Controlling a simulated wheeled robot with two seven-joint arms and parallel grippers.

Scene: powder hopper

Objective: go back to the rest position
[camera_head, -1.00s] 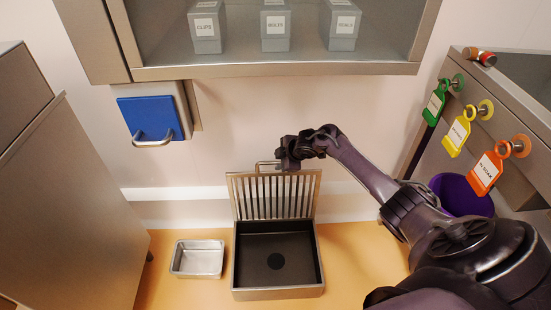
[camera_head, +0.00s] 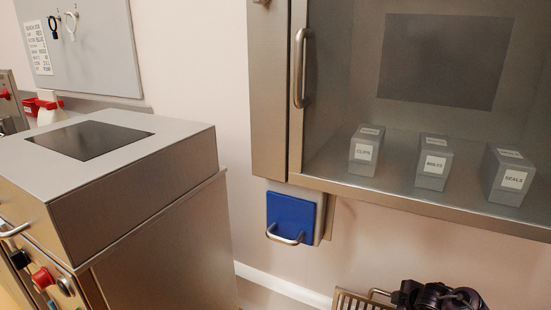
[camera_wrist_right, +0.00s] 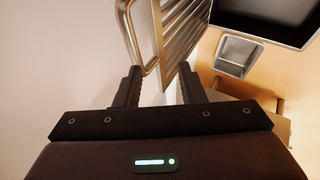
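My right gripper (camera_wrist_right: 160,76) is open in the right wrist view, with its two dark fingers apart. The bent metal handle (camera_wrist_right: 131,40) of a slatted grate (camera_wrist_right: 182,35) is just ahead of the fingers, its lower end near the left fingertip. I cannot tell whether they touch. In the head view my right gripper (camera_head: 398,297) is at the bottom edge, beside the grate's handle (camera_head: 377,293); its fingers are not clear there. Only the top of the grate (camera_head: 350,300) shows there. My left gripper is in neither current view.
A steel cabinet (camera_head: 150,235) fills the left. A wall cupboard (camera_head: 440,210) holds grey boxes marked clips, bolts and seals. A blue panel with a handle (camera_head: 291,216) is below it. In the wrist view, a dark-floored box (camera_wrist_right: 265,20) and a small metal tray (camera_wrist_right: 237,55) are at upper right.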

